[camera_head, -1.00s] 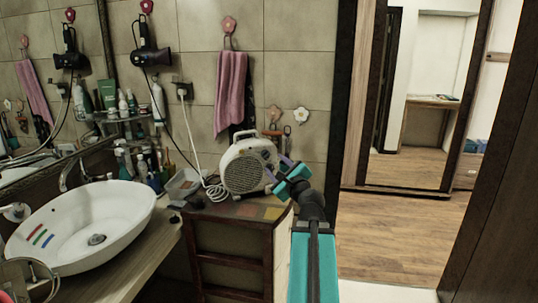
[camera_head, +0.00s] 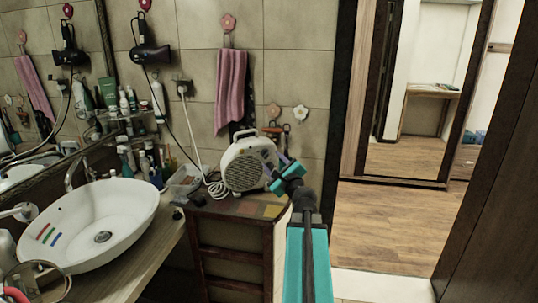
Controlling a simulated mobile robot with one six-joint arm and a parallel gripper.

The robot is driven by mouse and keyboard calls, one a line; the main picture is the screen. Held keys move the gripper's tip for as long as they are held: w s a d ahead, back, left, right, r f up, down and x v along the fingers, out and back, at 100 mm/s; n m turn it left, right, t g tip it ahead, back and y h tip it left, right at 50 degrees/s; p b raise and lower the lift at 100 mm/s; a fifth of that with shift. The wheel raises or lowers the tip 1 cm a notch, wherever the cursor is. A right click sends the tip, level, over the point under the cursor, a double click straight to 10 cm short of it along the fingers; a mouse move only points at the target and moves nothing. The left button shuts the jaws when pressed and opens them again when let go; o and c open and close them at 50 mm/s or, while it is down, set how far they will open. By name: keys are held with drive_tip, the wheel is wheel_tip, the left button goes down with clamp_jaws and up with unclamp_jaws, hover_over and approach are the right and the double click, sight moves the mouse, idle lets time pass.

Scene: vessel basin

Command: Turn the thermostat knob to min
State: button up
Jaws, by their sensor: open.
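A white fan heater (camera_head: 244,166) with a round dark grille and a top handle stands on a small wooden cabinet. My gripper (camera_head: 277,168) is at the heater's right front side, with its purple-grey fingers close to the casing. It is open; I cannot tell whether it touches the heater. The thermostat knob cannot be made out; that side of the heater is partly covered by my gripper and wrist.
The wooden cabinet (camera_head: 230,207) has a patterned top. A white basin (camera_head: 85,225) stands on the counter at left, with bottles behind it. A white cord (camera_head: 216,188) lies left of the heater. A pink towel (camera_head: 230,90) hangs above. Open wooden floor (camera_head: 390,220) is at right.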

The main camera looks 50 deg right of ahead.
sight(266, 154)
drive_tip(key=shift+p+x, duration=0.45)
drive_tip(key=shift+x, duration=2)
drive_tip(key=c, duration=1)
drive_tip(key=shift+f, duration=0.1)
drive_tip(key=shift+c, duration=0.2)
